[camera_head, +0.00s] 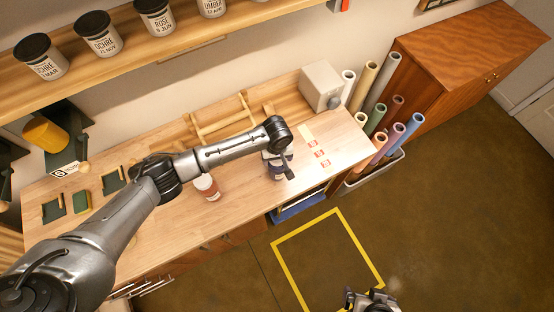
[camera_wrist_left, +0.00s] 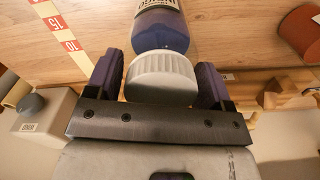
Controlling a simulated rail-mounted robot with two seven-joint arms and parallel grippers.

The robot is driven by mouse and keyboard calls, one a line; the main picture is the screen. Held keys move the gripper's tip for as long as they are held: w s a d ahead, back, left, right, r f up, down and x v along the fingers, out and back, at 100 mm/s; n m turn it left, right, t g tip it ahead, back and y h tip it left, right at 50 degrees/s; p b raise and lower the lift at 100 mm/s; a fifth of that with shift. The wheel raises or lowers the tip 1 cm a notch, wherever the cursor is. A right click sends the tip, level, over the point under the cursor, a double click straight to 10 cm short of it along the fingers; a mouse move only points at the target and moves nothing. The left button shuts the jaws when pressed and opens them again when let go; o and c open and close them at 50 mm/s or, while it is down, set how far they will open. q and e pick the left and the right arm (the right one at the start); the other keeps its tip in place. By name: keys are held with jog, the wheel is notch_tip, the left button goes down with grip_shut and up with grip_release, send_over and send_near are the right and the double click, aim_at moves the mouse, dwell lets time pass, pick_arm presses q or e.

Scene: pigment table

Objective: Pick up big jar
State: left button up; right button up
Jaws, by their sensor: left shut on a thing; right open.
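My left gripper (camera_head: 280,163) is over the right part of the wooden worktop. In the left wrist view its two dark fingers (camera_wrist_left: 160,85) stand on either side of a blue-violet jar (camera_wrist_left: 160,28) with a ribbed white lid, and it is shut on this jar. In the head view the jar (camera_head: 274,172) is partly hidden by the gripper; I cannot tell whether its base touches the worktop. A red-brown jar (camera_head: 207,187) stands to its left, also partly in the left wrist view (camera_wrist_left: 302,32). My right gripper (camera_head: 371,300) is open, low over the floor.
A shelf (camera_head: 180,38) with several dark-lidded, labelled jars runs above the worktop (camera_head: 240,212). A grey box (camera_head: 321,85) and a wooden rack (camera_head: 222,123) stand at the back. Upright rolls fill a bin (camera_head: 374,172) at the right.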

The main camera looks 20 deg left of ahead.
pick_arm(q)
jog(key=shift+r, duration=1.95)
jog(key=s+d+r+b, duration=0.2)
jog(key=d+r, duration=0.5)
jog(key=d, duration=0.4)
jog(key=shift+s, duration=0.9)
